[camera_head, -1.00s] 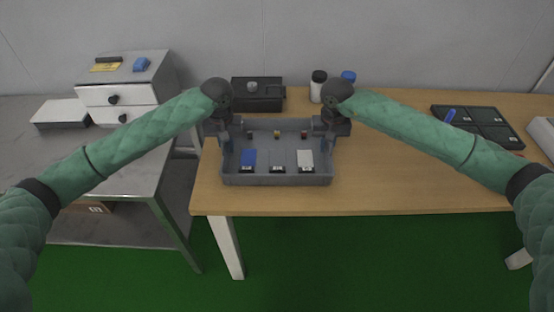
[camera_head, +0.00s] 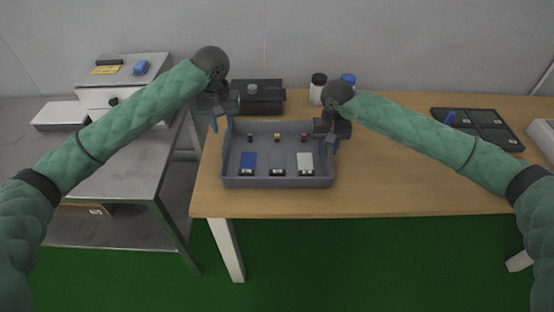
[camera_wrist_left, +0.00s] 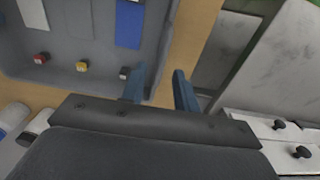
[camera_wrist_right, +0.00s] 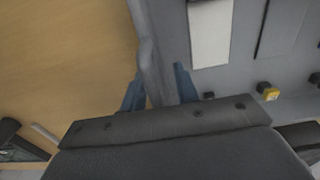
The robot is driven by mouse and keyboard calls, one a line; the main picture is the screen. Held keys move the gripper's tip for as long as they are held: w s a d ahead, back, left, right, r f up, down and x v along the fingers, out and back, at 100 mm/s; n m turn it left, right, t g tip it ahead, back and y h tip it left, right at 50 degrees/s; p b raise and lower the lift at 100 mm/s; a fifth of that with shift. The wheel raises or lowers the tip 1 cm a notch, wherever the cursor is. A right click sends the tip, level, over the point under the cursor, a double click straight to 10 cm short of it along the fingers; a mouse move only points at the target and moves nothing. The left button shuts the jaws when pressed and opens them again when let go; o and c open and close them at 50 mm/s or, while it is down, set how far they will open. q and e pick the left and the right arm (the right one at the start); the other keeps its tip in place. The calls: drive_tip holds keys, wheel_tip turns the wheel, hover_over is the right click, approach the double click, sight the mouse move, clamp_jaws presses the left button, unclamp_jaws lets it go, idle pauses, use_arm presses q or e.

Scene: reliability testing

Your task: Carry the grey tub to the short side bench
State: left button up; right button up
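The grey tub (camera_head: 278,182) stands on the wooden table near its left end. A blue piece, a dark piece, a pale piece and several small knobs lie inside it. My left gripper (camera_head: 221,124) is open at the tub's left wall. In the left wrist view its fingers (camera_wrist_left: 159,86) are apart, one towards the tub's inside and one outside. My right gripper (camera_head: 333,143) is at the tub's right wall. In the right wrist view its fingers (camera_wrist_right: 159,88) stand apart on both sides of the wall (camera_wrist_right: 150,65), with a small gap visible.
The grey side bench (camera_head: 125,185) stands left of the table, with a drawer unit (camera_head: 125,95) and a flat white box (camera_head: 60,115) at its back. A black case (camera_head: 260,97) and two bottles (camera_head: 318,90) stand behind the tub. A dark tray (camera_head: 480,128) lies right.

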use_arm(q)
wheel_tip(320, 180, up, 3)
drive_tip(key=shift+f, duration=0.2)
drive_tip(key=shift+r, duration=0.1)
use_arm(e)
drive_tip(key=shift+r, duration=0.15)
wheel_tip(320, 180, up, 12)
drive_tip(key=shift+f, duration=0.15)
use_arm(q)
drive_tip(key=shift+s, duration=0.1)
use_arm(e)
drive_tip(key=shift+f, duration=0.1)
idle(0.3)
